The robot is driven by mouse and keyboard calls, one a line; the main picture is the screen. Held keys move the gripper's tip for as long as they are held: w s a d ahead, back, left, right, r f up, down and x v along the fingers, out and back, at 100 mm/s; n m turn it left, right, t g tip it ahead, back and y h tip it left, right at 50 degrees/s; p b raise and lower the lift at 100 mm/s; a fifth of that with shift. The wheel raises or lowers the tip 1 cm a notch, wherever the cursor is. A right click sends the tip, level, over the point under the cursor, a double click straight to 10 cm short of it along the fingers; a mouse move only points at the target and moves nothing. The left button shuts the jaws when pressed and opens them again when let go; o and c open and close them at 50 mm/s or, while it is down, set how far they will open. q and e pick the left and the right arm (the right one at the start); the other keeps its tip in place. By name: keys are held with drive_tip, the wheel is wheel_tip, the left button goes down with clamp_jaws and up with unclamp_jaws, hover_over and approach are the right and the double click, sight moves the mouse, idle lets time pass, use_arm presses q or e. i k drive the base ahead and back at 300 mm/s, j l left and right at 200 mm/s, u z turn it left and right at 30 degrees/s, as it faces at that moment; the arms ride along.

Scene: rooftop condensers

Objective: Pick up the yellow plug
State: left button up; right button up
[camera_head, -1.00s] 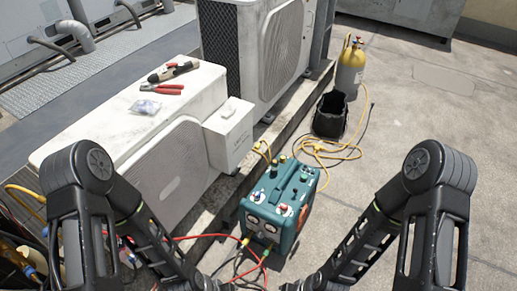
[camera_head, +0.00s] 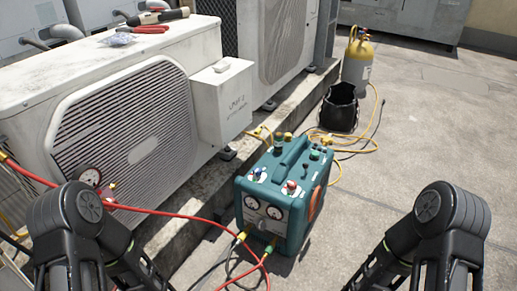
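A small yellow plug-like fitting (camera_head: 241,236) shows at the lower left front of the teal recovery machine (camera_head: 262,190), where a dark hose meets it. A yellow part (camera_head: 288,135) also shows at the back of the machine's top. I cannot tell which of these is the yellow plug. My two arms come in at the lower left and lower right, and both run off the bottom edge. Neither gripper is in view.
The white condenser (camera_head: 30,130) stands at left, with tools (camera_head: 158,17) on top. A red hose (camera_head: 150,211) crosses in front of it. A black bucket (camera_head: 339,112) and yellow cylinder (camera_head: 357,62) stand behind the machine. Concrete at right is clear.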

sight(257, 130)
drive_tip(key=i+l+u, duration=0.15)
drive_tip(key=u, duration=0.2)
drive_tip(key=l+u, duration=0.35)
drive_tip(key=i+l+u, duration=0.15)
drive_tip(key=u, duration=0.2)
drive_tip(key=l+u, duration=0.45)
drive_tip(key=l, duration=3.5)
